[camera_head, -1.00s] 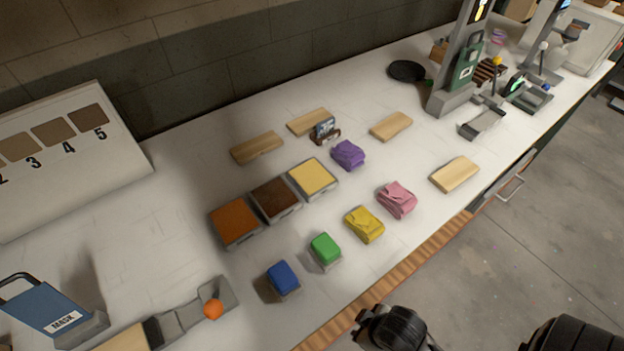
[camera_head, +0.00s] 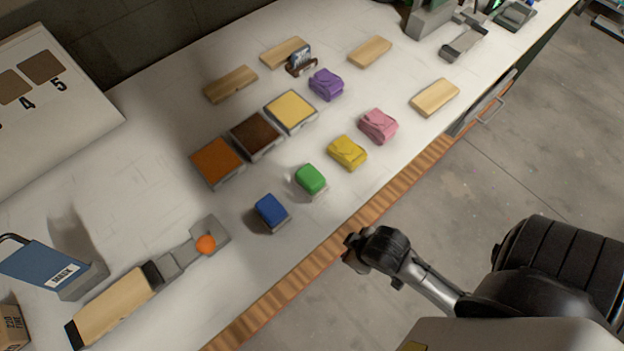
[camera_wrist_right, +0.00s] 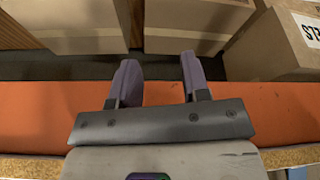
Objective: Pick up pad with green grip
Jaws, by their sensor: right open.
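The pad with the green grip (camera_head: 311,179) sits on the white worktable in the head view, between the blue-grip pad (camera_head: 271,212) and a yellow folded item (camera_head: 347,152). Its green top rests on a pale grey base, and nothing touches it. My right gripper (camera_wrist_right: 160,82) shows in the right wrist view with its two fingers apart and nothing between them. It is over an orange shelf beam (camera_wrist_right: 60,103), away from the pad. A black part of my arm shows at the table's front edge in the head view. My left gripper is not in view.
Orange, brown and yellow square trays (camera_head: 218,162) lie behind the pads. Pink (camera_head: 378,126) and purple (camera_head: 326,84) folded items and wooden blocks (camera_head: 435,97) lie around. Cardboard boxes (camera_wrist_right: 275,45) stand beyond the beam.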

